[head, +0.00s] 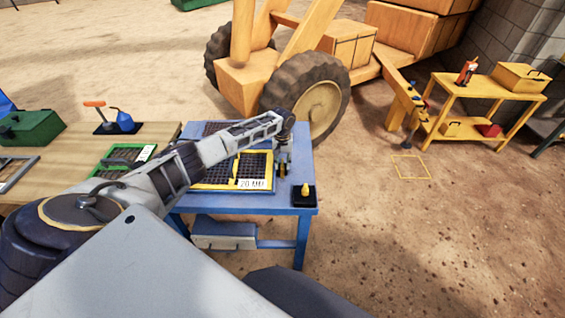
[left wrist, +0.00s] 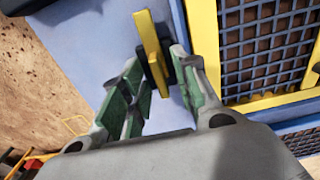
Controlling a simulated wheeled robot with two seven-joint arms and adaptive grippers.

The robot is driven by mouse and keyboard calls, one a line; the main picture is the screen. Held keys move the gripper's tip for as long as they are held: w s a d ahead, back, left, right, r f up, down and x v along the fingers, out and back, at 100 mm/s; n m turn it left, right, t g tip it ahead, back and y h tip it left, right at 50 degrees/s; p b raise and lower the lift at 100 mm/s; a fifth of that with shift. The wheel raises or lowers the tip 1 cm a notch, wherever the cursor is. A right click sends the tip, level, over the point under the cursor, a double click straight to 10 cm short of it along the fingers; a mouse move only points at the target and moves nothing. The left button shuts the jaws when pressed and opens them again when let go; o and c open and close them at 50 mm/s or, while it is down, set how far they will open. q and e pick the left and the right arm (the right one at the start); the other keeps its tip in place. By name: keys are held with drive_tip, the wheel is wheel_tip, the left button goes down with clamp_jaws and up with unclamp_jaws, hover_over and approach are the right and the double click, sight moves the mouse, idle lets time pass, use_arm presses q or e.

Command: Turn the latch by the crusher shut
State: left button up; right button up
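A yellow latch lever (left wrist: 152,48) stands out from a dark mount on a blue surface beside a yellow-framed mesh screen (left wrist: 266,45) in the left wrist view. My left gripper (left wrist: 157,62) is open with its green-padded fingers on either side of the lever's lower part. A gap shows between the left finger and the lever; the right finger is close to the mount, and I cannot tell whether it touches. In the head view my left gripper (head: 283,165) points down at the right end of the blue table (head: 294,208), largely covering the latch. My right gripper is not in view.
The yellow-framed screen labelled 20 MM (head: 254,184) lies left of the gripper. A small dark tray (head: 303,203) holds a yellow piece near the table's front corner. A wooden bench (head: 62,158) adjoins on the left. A wheeled yellow machine (head: 312,88) stands behind.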

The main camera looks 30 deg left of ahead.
use_arm(q)
drive_tip(key=shift+f, duration=0.1)
drive_tip(key=shift+c, duration=0.2)
clamp_jaws()
